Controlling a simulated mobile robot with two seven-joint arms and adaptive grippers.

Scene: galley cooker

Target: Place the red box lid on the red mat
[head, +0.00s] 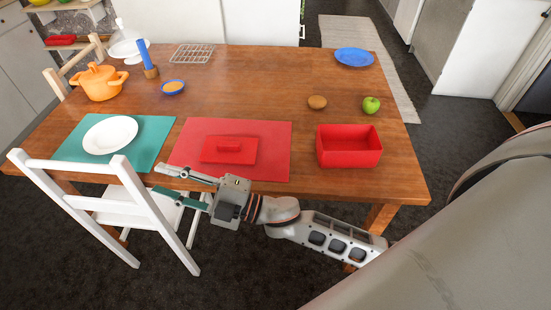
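The red box lid (220,157), a flat rectangle with a raised bar handle, lies flat on the red mat (275,137), handle up. The red box (349,160) stands open and empty on the table to the right of the mat, apart from it. My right gripper (158,180) is open and empty, its fingers pointing left, just off the table's front edge, to the lower left of the lid. It does not touch the lid. My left gripper is not in view.
A teal mat (68,150) with a white plate (110,134) lies left of the red mat. A white chair (140,215) stands close to my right gripper. A potato (317,102), green apple (371,105) and blue plate (354,57) lie on the wooden table (250,90), whose middle is mostly clear.

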